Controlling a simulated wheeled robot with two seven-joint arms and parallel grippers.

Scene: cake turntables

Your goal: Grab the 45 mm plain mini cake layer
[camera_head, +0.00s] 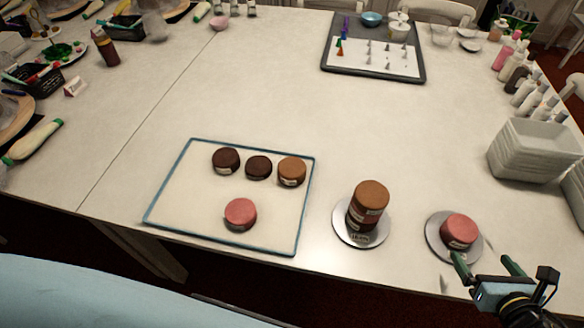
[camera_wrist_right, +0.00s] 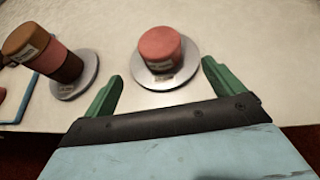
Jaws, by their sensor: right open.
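Several mini cake layers carry small labels that I cannot read, so I cannot tell which is the 45 mm plain one. On the tray (camera_head: 172,215) are two dark layers (camera_head: 226,160) (camera_head: 258,167), a brown layer (camera_head: 292,170) and a pink layer (camera_head: 240,213). A brown-topped stack (camera_head: 369,200) stands on the left turntable (camera_head: 348,238); it also shows in the wrist view (camera_wrist_right: 42,55). A pink layer (camera_head: 459,231) (camera_wrist_right: 160,50) sits on the right turntable (camera_head: 434,240) (camera_wrist_right: 188,68). My right gripper (camera_head: 486,264) (camera_wrist_right: 162,80) is open and empty, in front of that turntable. My left gripper is out of view.
Nested white trays (camera_head: 532,150) and bottles (camera_head: 525,92) line the right edge. A dark-rimmed board (camera_head: 333,62) with piping tips stands at the back. The table's front edge runs just below the turntables. The middle of the table is clear.

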